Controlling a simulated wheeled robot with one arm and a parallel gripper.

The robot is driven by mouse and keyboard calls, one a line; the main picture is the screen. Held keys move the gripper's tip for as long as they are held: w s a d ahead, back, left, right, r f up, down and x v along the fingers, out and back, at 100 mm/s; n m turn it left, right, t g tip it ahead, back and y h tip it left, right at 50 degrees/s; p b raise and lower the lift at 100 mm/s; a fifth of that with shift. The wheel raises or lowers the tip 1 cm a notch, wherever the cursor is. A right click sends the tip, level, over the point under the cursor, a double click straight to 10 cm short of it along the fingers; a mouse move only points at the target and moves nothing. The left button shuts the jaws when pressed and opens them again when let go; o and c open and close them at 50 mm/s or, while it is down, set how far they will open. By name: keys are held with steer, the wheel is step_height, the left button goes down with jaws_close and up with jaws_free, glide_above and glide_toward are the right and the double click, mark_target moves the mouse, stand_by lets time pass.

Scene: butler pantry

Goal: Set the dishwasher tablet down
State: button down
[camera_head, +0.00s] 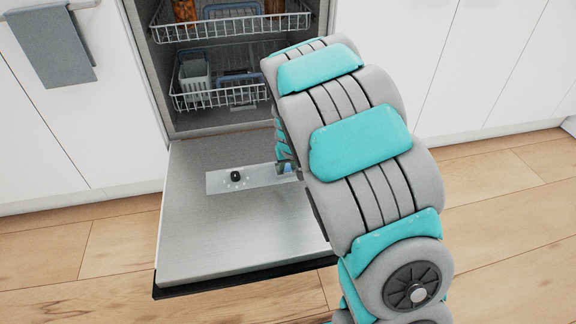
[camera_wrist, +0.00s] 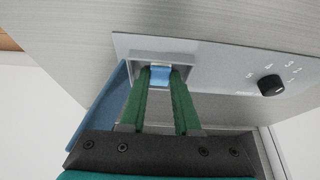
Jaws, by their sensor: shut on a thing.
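The dishwasher tablet (camera_wrist: 160,74) is a small blue block in the wrist view. My gripper (camera_wrist: 160,80), with green fingers, is shut on it. The tablet and fingertips are at the mouth of a small rectangular recess (camera_wrist: 137,58) in the grey dispenser panel (camera_wrist: 215,52). I cannot tell whether the tablet touches the recess floor. A blue flap (camera_wrist: 103,108) stands beside the recess at the left. In the head view the dispenser panel (camera_head: 218,184) lies on the open dishwasher door (camera_head: 195,235); my arm hides most of my gripper and the tablet there.
A black dial (camera_wrist: 271,85) with numbers sits on the panel beside the recess. Above the door are the lower rack (camera_head: 215,98) and upper rack (camera_head: 225,28), holding several items. A grey towel (camera_head: 52,42) hangs at the left. The door's left part is bare.

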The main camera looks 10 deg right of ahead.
steer(key=c, duration=0.9)
jaws_free()
steer(key=shift+s+r, duration=0.1)
steer(key=shift+r, duration=0.35)
steer(key=p+v, duration=0.1)
steer(key=v, duration=1)
steer(key=s+r+g, duration=0.1)
steer(key=s+g, duration=0.1)
steer(key=s, duration=1)
steer(key=s+r+g, duration=0.2)
steer(key=s, duration=1.1)
steer(key=s+r+g, duration=0.1)
steer(key=s+g, duration=0.1)
steer(key=s, duration=1.1)
steer(key=shift+r+g, duration=0.3)
steer(key=shift+r, duration=0.05)
steer(key=shift+w, duration=0.1)
